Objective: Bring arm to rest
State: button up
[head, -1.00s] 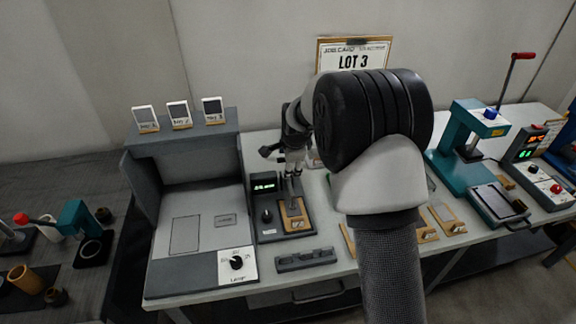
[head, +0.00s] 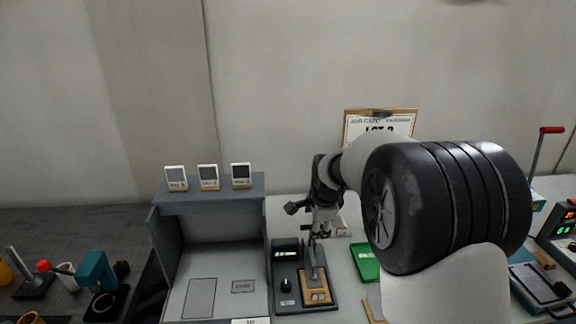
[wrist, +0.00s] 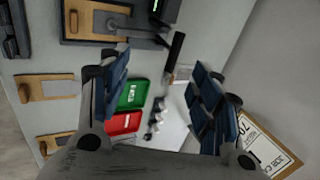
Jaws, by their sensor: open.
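My gripper (head: 322,230) hangs above the back of the bench, just behind the small dark device (head: 292,298) with a green display. In the wrist view my gripper (wrist: 162,82) has its two blue-padded fingers wide apart, with nothing between the pads. My white arm with its large black joint (head: 448,205) reaches in from the lower right and hides much of the bench behind it. A wooden-framed piece (head: 316,287) lies on the device, below and in front of the gripper.
A grey booth (head: 210,210) with three small cards on top stands to the left. Teal equipment (head: 95,270) is far left.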

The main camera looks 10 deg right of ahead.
jog(key=s+r+n, duration=0.4)
jog(key=s+r, duration=0.1)
jog(key=s, duration=0.3)
jog(key=s+r+n, duration=0.3)
jog(key=s+r, duration=0.2)
jog(key=s, duration=0.4)
jog(key=s+f+n, duration=0.1)
jog(key=s+n, duration=0.9)
jog(key=s, duration=1.2)
jog(key=shift+n+g, duration=0.4)
jog(key=shift+a, duration=0.1)
jog(key=shift+c, duration=0.3)
